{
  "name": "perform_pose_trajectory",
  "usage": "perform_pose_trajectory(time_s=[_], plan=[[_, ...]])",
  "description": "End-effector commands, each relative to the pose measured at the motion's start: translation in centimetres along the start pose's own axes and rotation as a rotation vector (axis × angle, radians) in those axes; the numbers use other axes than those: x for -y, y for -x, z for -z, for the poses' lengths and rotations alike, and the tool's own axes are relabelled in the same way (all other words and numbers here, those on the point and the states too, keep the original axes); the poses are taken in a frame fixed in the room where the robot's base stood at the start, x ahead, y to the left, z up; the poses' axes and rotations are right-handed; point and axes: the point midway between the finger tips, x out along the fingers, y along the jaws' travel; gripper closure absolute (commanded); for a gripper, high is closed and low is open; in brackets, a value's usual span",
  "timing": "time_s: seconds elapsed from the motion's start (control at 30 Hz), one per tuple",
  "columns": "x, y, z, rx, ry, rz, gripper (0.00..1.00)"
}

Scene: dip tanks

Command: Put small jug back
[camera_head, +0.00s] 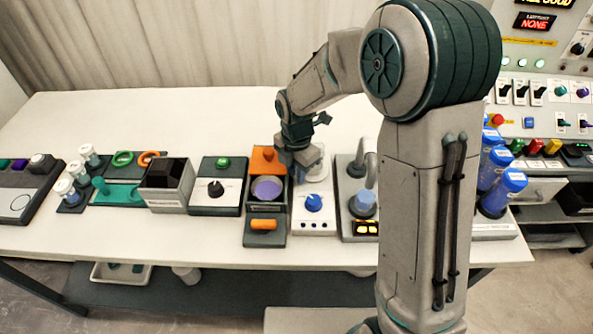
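My gripper (302,164) is at the end of the arm, pointing down over the white unit with a blue knob (314,203). A pale, cup-like shape (316,170) stands on that unit right at the gripper's fingers; it may be the small jug, but the gripper covers part of it. I cannot tell whether the fingers are closed on it or only beside it. A small pale-blue vessel (365,203) sits in the dark unit to the right, under a grey spout.
Left of the gripper are an orange-backed unit with a purple disc (267,189), a white unit with a black knob (215,190) and a grey box (167,185). The table's back left (150,112) is clear.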

Motion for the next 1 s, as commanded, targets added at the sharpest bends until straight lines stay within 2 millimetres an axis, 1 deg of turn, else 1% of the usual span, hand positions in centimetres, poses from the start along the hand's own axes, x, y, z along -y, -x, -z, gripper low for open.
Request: perform_pose_trajectory(time_s=[0.17,0.3,0.5,0.6,0.7,0.87,0.97,1.0], plan=[[-0.1,3.0,-0.1,0.003,-0.001,-0.007,0.81],[-0.1,6.1,-0.1,0.004,-0.001,-0.006,0.81],[-0.1,9.9,0.0,0.002,-0.001,-0.005,0.81],[-0.1,11.1,0.0,0.001,0.0,-0.003,0.81],[0.0,11.7,0.0,0.001,0.001,-0.002,0.81],[0.1,12.0,0.0,0.001,-0.005,-0.001,0.81],[0.8,12.4,-0.2,0.01,-0.07,-0.006,0.81],[1.5,12.7,-0.3,0.016,-0.125,-0.011,0.81]])
